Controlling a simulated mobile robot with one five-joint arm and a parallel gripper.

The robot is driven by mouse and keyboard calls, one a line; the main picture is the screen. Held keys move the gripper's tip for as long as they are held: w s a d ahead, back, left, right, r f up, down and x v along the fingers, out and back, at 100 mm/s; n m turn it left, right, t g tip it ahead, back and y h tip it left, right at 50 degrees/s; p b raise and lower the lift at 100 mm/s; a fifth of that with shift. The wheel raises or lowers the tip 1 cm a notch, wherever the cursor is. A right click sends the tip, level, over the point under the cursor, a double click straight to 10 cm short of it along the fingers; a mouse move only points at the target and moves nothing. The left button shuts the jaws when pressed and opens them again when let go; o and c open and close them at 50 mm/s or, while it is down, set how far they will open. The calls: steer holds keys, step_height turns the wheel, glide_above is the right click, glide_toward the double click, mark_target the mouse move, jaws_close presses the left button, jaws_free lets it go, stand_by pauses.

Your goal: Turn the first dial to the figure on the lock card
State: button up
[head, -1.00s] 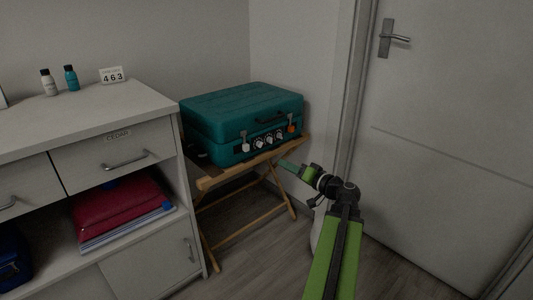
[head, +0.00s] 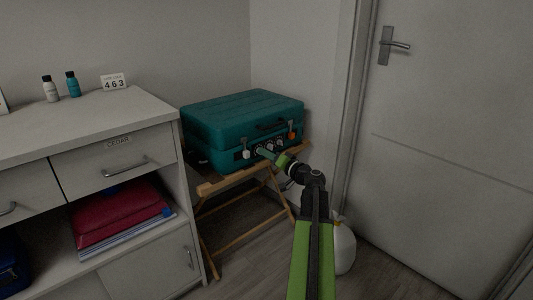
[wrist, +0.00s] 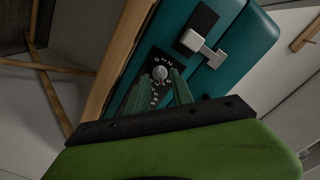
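The lock card (head: 115,82) stands on the cabinet top and reads 463. The teal case (head: 235,118) sits on a wooden stand, with a row of small pale dials (head: 268,146) on its front between two latches. In the wrist view, one dial (wrist: 160,73) with a grey knob and white figures around it shows beside a pale latch (wrist: 203,47). My gripper (wrist: 161,79) is open, its two green fingers apart with the knob between or just beyond their tips; contact cannot be told. In the head view, my gripper (head: 266,153) is at the dial row, covering part of it.
The wooden folding stand (head: 208,189) is close under my gripper. A white cabinet (head: 150,250) with drawers and a red folder stack (head: 115,210) stands at the left. Two small bottles (head: 73,84) are near the card. A white rounded container (head: 343,247) is on the floor behind my arm.

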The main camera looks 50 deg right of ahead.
steer(key=shift+w, duration=0.85)
jaws_close()
steer(key=shift+a, duration=0.2)
stand_by(0.7)
